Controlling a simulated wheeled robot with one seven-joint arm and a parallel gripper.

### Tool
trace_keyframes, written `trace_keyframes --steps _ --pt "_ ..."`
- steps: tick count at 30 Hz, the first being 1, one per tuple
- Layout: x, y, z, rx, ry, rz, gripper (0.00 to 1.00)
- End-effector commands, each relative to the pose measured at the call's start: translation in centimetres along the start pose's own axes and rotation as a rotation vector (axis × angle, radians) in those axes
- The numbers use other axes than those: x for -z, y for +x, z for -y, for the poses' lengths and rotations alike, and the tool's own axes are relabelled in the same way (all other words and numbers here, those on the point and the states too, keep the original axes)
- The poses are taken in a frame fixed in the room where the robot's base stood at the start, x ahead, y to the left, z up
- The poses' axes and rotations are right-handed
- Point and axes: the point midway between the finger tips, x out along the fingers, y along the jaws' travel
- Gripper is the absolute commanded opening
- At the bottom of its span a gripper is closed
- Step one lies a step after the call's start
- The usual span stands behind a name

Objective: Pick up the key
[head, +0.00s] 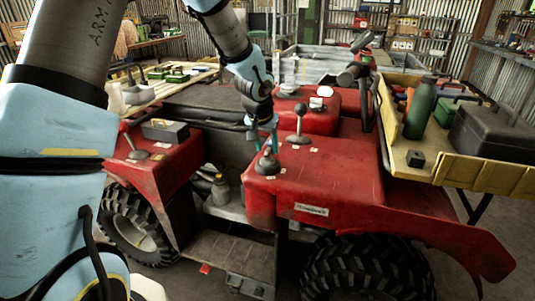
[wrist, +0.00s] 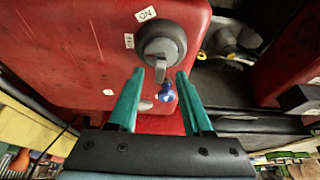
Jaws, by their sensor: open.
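The key (wrist: 160,72) shows in the wrist view as a grey metal piece at the round grey switch (wrist: 163,45) on a red panel, with a small blue piece (wrist: 167,92) just below it. How far it sits in the switch I cannot tell. My gripper (wrist: 160,73) is open, its two teal fingers on either side of the key, with nothing gripped. Whether the fingers touch it is unclear. In the head view my gripper (head: 265,142) points down over the dark switch (head: 267,164) on the red quad; the key is too small to make out there.
The red quad bodywork (head: 325,185) surrounds the switch. A knobbed lever (head: 301,122) stands close on the right. A yellow rack (head: 470,172) holds a green bottle (head: 420,108) and a dark case (head: 493,132). A wooden bench (head: 160,92) stands behind on the left.

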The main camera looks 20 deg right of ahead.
Motion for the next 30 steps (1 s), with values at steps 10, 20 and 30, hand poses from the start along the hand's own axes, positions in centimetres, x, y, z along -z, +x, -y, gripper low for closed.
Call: trace_keyframes --steps 10,20,30 --pt "0.0 2.3 0.0 0.000 0.000 -0.001 0.50" --pt "0.0 2.2 0.0 0.000 0.000 -0.001 0.25" --pt "0.0 2.2 0.0 0.000 0.000 -0.001 0.00"
